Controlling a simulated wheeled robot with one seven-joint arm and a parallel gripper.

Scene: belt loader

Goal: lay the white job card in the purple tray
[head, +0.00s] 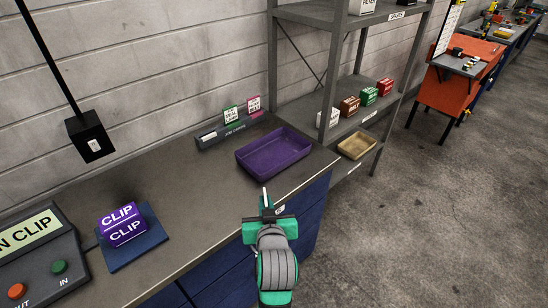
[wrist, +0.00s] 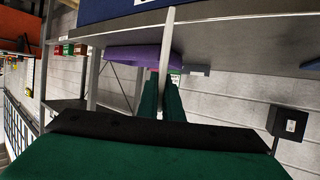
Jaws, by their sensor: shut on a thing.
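The purple tray (head: 262,171) lies on the workbench near its right end, and it looks empty in the head view. Its side also shows in the wrist view (wrist: 135,58). My gripper (head: 267,206) is at the bench's front edge, on the near side of the tray and apart from it. In the wrist view my gripper (wrist: 164,92) is shut on the white job card (wrist: 167,45). The card stands edge-on as a thin white strip, and its tip (head: 265,192) sticks up past the fingers in the head view. Its face is hidden.
A card rack (head: 222,132) with a green-marked card (head: 231,114) and a pink-marked card (head: 254,104) stands behind the tray. A purple CLIP box (head: 122,230) sits on a blue pad at left. A grey shelf (head: 343,130) rises at right.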

